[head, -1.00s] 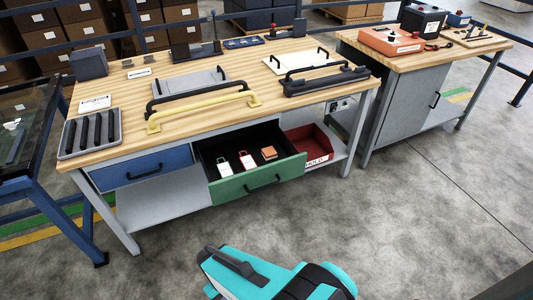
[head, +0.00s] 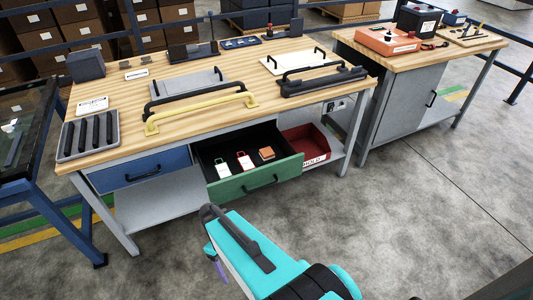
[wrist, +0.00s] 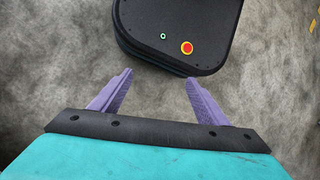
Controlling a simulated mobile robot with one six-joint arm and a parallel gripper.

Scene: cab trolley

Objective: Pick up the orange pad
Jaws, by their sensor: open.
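The orange pad (head: 266,153) lies in the open green-fronted drawer (head: 258,181) under the workbench, to the right of two tagged items. My gripper (wrist: 157,82) is open and empty in the wrist view, its two purple fingers spread apart over the floor and the edge of a black base. In the head view my arm shows at the bottom, in front of and below the drawer. A purple finger shows there at the arm's left side. The pad is not in the wrist view.
A white-and-red tag (head: 244,161) and a white tag (head: 222,168) lie beside the pad. A red bin (head: 318,152) stands on the shelf right of the drawer. A yellow handle (head: 200,110) lies along the bench's front. The floor before the bench is clear.

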